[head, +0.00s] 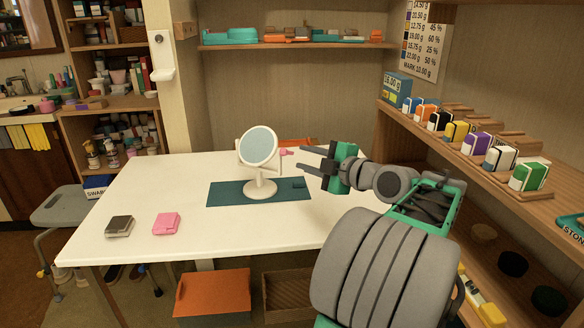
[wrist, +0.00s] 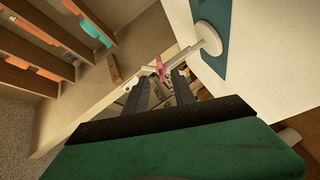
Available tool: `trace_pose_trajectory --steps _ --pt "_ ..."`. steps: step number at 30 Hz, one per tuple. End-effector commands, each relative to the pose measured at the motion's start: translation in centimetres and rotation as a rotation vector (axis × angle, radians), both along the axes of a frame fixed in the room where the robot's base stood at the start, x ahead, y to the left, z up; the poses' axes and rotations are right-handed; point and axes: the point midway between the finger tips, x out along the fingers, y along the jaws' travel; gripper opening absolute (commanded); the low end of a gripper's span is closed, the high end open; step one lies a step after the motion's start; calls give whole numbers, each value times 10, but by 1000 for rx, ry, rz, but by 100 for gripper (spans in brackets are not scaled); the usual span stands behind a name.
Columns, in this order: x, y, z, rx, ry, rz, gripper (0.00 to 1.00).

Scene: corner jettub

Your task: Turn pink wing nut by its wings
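A pink wing nut (head: 285,152) sits at the right side of a round white mirror (head: 259,147) on a stand. The mirror stands upright on a teal mat (head: 223,195) on the white table (head: 140,195). My gripper (head: 303,159) is to the right of the nut, its fingers apart and pointing left at it. In the wrist view the nut (wrist: 160,68) shows just beyond and between the two open fingertips (wrist: 160,78), and nothing is between the fingers. I cannot tell the exact gap to the nut. The mirror's base (wrist: 208,38) is at the upper right there.
A black box (head: 119,226) and a pink box (head: 166,223) lie on the table's front left. A shelf of coloured boxes (head: 482,146) stands at right. The table's left part is mostly clear.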

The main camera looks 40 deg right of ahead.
Motion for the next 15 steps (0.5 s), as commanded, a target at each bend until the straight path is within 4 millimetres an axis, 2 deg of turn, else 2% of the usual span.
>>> trace_pose_trajectory --steps 3,7,10,15 --pt "26 2 -5 3 2 5 31" --pt "47 1 -8 2 3 3 31" --pt "57 0 -10 3 4 1 31" --pt "60 0 -9 4 4 0 31"
